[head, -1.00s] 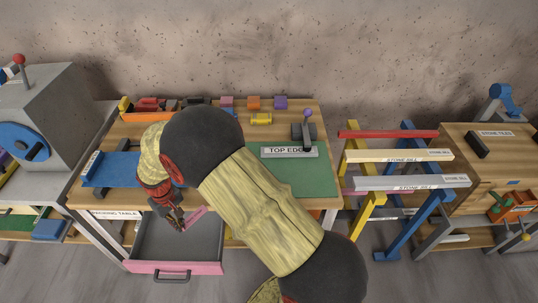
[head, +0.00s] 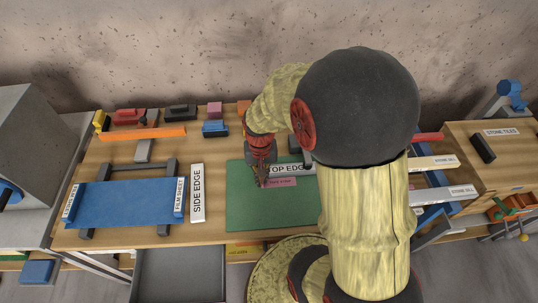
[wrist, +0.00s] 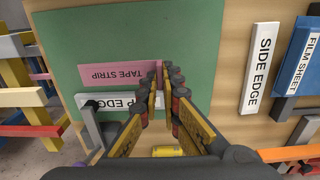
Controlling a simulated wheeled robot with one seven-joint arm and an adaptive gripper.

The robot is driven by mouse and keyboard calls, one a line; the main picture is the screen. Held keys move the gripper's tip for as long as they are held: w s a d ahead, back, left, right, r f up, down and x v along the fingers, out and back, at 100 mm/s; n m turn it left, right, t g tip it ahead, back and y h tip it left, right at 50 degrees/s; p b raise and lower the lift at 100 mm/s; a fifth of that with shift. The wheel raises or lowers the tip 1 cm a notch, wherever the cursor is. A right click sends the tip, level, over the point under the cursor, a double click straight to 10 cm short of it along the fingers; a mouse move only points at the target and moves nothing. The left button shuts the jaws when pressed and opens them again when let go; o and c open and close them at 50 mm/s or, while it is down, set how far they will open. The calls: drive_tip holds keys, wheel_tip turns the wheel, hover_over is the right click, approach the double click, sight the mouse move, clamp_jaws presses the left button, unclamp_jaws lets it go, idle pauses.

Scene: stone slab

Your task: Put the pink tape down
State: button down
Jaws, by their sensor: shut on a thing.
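The pink tape, a flat strip marked TAPE STRIP (head: 283,182), shows over the green mat (head: 245,212) on the wooden table. My gripper (head: 263,183) is shut on one end of it, and the strip sticks out to the right in the head view. In the wrist view, the tape (wrist: 115,74) extends left from between my fingertips (wrist: 160,72). It lies close to the white TOP EDGE bar (wrist: 105,102). I cannot tell whether the strip touches the mat. The gripped end is partly hidden by the fingers.
A white SIDE EDGE bar (head: 197,193) and a blue film sheet (head: 130,205) lie left of the mat. An open drawer (head: 180,275) is below the table front. Small blocks and an orange bar (head: 142,133) are at the back. The mat's front left is clear.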

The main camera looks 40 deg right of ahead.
drive_tip(key=w+d+f, duration=0.2)
drive_tip(key=w+f, duration=0.1)
drive_tip(key=w+d+f+b, duration=0.1)
drive_tip(key=w+d+f, duration=0.1)
drive_tip(key=w+d, duration=0.1)
drive_tip(key=w+d+f+b, duration=0.1)
drive_tip(key=w+d+f, duration=0.2)
drive_tip(key=shift+w+d+f, duration=0.25)
drive_tip(key=shift+w+f, duration=0.05)
drive_tip(key=shift+f, duration=0.05)
drive_tip(key=shift+w+d+f, duration=0.35)
drive_tip(key=shift+f, duration=0.25)
drive_tip(key=shift+f+b, duration=0.35)
drive_tip(key=shift+f, duration=1.15)
drive_tip(key=shift+f, duration=0.1)
drive_tip(key=c, duration=2.5)
unclamp_jaws()
drive_tip(key=o, duration=0.4)
drive_tip(key=shift+o, duration=0.5)
